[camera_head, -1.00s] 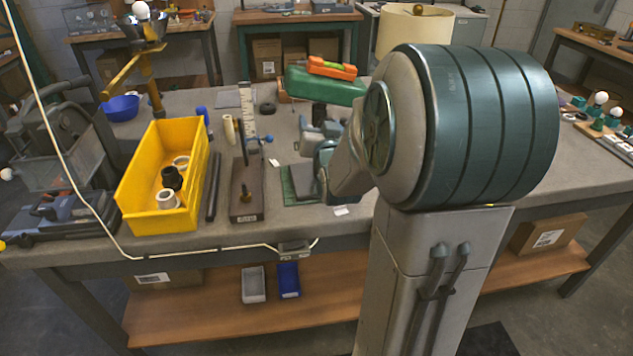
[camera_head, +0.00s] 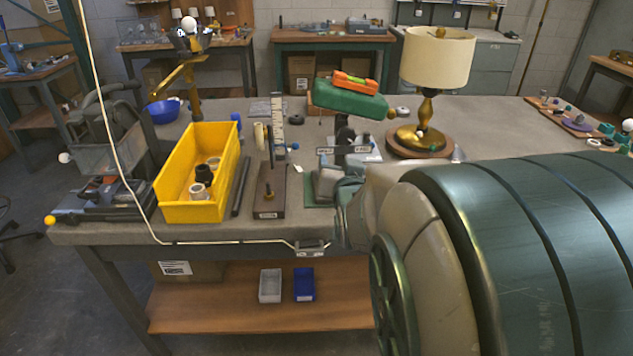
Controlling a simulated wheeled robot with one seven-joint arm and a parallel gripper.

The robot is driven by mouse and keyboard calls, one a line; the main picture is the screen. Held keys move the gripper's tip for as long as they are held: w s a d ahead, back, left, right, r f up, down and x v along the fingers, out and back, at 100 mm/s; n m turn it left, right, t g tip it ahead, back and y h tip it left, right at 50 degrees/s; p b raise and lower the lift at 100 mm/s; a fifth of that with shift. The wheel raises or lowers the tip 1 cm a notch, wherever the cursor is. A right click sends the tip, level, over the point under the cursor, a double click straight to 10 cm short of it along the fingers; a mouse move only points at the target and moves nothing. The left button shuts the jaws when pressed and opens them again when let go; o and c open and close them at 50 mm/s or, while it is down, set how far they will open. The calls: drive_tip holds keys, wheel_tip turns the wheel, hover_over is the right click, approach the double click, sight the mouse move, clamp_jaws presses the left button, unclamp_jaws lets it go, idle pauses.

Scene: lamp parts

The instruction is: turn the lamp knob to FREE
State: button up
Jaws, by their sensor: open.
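The brass lamp (camera_head: 430,110) with a cream shade stands on a round wooden base at the back right of the bench. A dark upright fixture (camera_head: 343,138) stands left of it, with two small white labels at its sides. Their lettering is too small to read, and I cannot make out a knob or its setting. My gripper (camera_head: 328,181) is low over the green mat (camera_head: 317,200), in front of the fixture and apart from the lamp. It is open and looks empty; its fingers are small and partly hidden by my arm.
My arm covers the right front; a white cable runs along the front edge.

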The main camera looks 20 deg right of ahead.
drive_tip(key=s+a+r+n+g+y+p, duration=0.1)
drive_tip(key=s+a+r+n+g+p, duration=0.1)
drive_tip(key=s, duration=0.5)
drive_tip(key=s+a+r+n+g+y+p, duration=0.2)
drive_tip(key=s+a+r+g+p, duration=0.2)
drive_tip(key=s+a+g+p, duration=0.3)
drive_tip(key=shift+s+g+p, duration=0.3)
drive_tip(key=shift+s+p, duration=0.2)
drive_tip(key=shift+p, duration=0.8)
